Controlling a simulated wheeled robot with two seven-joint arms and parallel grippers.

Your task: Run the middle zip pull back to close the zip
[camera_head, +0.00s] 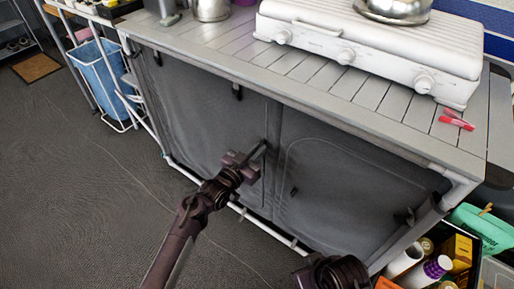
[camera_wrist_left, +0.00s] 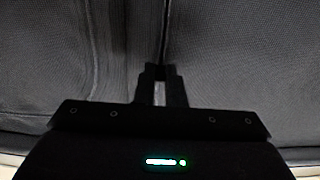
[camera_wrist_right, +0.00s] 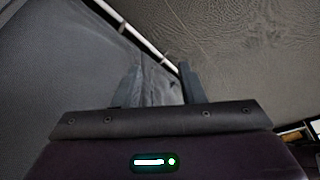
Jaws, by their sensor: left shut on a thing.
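The grey fabric front of the cabinet (camera_head: 205,95) has a vertical middle seam with a zip (camera_head: 273,150) between its two panels. In the head view only my right wrist shows at the bottom edge.
A white two-burner stove (camera_head: 370,45) with a pot stands on the slatted top (camera_head: 220,45). Red pegs (camera_head: 457,120) lie at its right end. A blue bin (camera_head: 100,75) is at left, and crates of goods (camera_head: 455,250) at lower right.

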